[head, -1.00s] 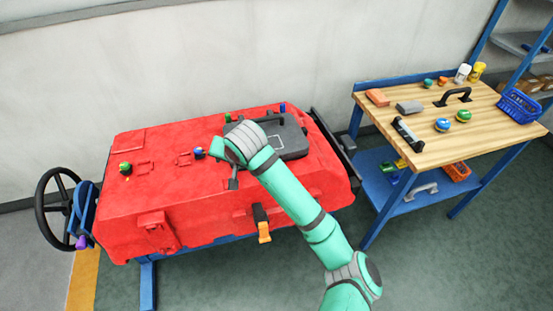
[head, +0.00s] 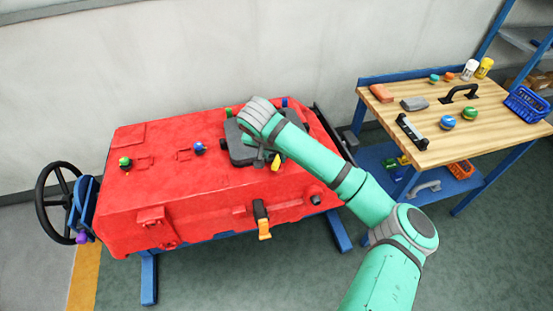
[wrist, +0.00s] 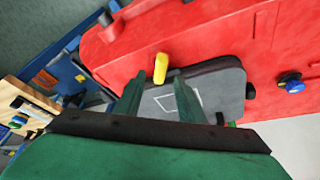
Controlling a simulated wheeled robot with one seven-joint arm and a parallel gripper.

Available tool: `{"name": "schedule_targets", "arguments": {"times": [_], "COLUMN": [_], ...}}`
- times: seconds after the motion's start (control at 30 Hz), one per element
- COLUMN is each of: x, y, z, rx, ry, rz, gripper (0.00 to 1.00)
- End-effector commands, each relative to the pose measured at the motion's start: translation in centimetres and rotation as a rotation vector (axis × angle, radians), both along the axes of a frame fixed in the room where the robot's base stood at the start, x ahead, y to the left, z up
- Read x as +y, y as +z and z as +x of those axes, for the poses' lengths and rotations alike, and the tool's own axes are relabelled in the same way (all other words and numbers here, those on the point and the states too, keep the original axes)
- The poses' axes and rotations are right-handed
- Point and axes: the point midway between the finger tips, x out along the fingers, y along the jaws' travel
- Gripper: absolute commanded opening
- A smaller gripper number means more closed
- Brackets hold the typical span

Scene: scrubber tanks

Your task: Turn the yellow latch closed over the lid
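The yellow latch (head: 277,162) is on the red tank's top, at the near edge of the dark grey lid (head: 240,151). In the wrist view the latch (wrist: 161,67) stands beyond and between my fingertips, with its end beside the edge of the lid (wrist: 220,88). The lid lies flat and is partly hidden by my arm in the head view. My gripper (wrist: 162,86) is open, fingers apart, with nothing between them but a view of the lid. In the head view my gripper (head: 262,157) is over the lid, close to the latch; contact cannot be told.
The red tank (head: 190,205) has blue and green knobs on top and an orange handle (head: 264,229) on its front. A black handwheel (head: 60,203) is at its left. A wooden workbench (head: 460,135) with tools stands at the right.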

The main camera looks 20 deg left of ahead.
Motion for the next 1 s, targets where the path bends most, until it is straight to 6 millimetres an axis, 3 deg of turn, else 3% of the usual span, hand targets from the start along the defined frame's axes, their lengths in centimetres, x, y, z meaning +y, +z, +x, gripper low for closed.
{"name": "schedule_targets", "arguments": {"times": [0.3, 0.67, 0.7, 0.83, 1.0], "x": [-0.1, -0.3, -0.3, -0.3, -0.3], "y": [-3.6, -4.2, -4.2, -4.2, -4.2], "z": [1.6, 1.8, 1.8, 1.8, 1.8], "rx": [-0.001, -0.001, -0.001, -0.001, -0.001], "ry": [0.0, -0.002, -0.003, -0.003, -0.003], "rz": [0.001, 0.001, 0.001, 0.001, 0.001], "gripper": [0.36, 0.36, 0.34, 0.02, 0.0]}}
